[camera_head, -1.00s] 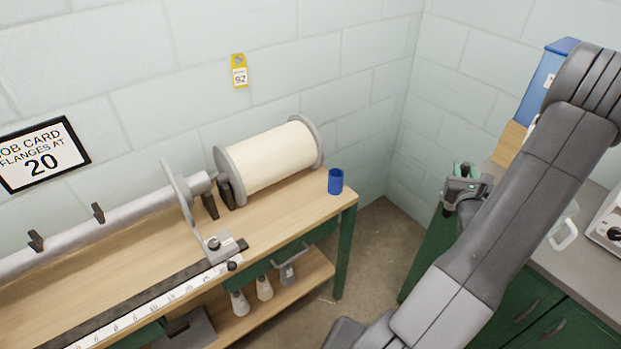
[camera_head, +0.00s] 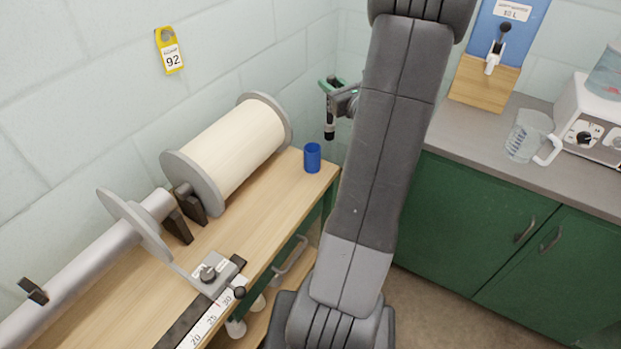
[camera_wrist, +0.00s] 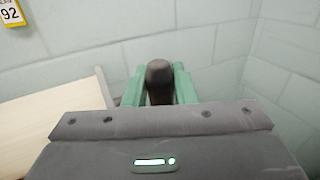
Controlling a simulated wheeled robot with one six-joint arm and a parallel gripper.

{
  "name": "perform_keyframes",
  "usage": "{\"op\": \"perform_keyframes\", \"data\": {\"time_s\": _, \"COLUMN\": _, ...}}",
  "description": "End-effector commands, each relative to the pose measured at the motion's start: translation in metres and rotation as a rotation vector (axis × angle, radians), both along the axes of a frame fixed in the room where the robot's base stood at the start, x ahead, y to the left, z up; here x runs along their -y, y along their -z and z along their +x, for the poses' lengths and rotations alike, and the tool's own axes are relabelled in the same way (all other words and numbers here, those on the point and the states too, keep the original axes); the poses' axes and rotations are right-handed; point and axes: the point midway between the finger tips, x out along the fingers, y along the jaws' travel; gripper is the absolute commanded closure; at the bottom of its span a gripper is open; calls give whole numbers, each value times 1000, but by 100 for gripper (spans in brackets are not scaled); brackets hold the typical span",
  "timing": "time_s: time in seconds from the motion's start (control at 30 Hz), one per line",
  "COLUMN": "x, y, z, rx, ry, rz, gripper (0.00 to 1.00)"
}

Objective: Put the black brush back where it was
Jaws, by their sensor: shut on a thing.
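My gripper (camera_head: 330,86) is shut on the black brush (camera_head: 330,123), which hangs down below the green fingers in the head view. In the wrist view the dark rounded end of the brush (camera_wrist: 159,78) shows between the two green fingers (camera_wrist: 159,88). The gripper is in the air near the wall, above and slightly right of a small blue cup (camera_head: 312,158). The cup stands upright on the right end of the wooden bench (camera_head: 265,215). Its inside is mostly not visible, and the brush is apart from it.
A large cream spool (camera_head: 228,150) with grey flanges lies behind the cup's left side. A flange gauge (camera_head: 212,272) and ruler run along the bench front. At right, a green cabinet counter (camera_head: 470,140) carries a clear jug (camera_head: 528,137) and a blue dispenser (camera_head: 508,30).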

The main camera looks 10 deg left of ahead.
Motion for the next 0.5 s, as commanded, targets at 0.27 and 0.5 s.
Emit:
{"op": "perform_keyframes", "data": {"time_s": 0.27, "x": -30, "y": 2, "z": -16, "rx": -1, "ry": -200, "rz": 4, "gripper": 99}}
{"op": "perform_keyframes", "data": {"time_s": 0.5, "x": -42, "y": -3, "z": -28, "rx": -9, "ry": -289, "rz": 9, "gripper": 99}}
